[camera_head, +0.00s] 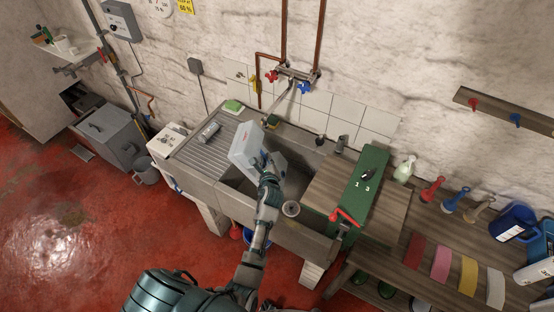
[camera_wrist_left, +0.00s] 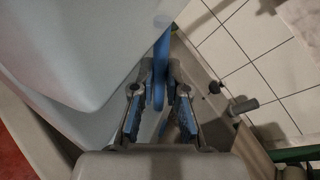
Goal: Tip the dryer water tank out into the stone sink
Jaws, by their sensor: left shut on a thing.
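The dryer water tank (camera_head: 246,147) is a pale translucent box with a blue handle. It hangs tilted above the left part of the basin of the stone sink (camera_head: 298,238), apart from the drainboard as far as I can tell. My left gripper (camera_head: 267,172) is shut on the tank's handle at its right side. In the left wrist view the tank (camera_wrist_left: 75,55) fills the upper left, and the blue handle (camera_wrist_left: 161,75) runs between the fingertips (camera_wrist_left: 161,98). No pouring water is visible. The tank hides part of the basin. My right gripper is out of view.
The sink's ribbed drainboard (camera_head: 203,152) carries a grey object (camera_head: 209,131) and a green sponge (camera_head: 233,106). Taps with red and blue handles (camera_head: 289,79) are on the wall behind.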

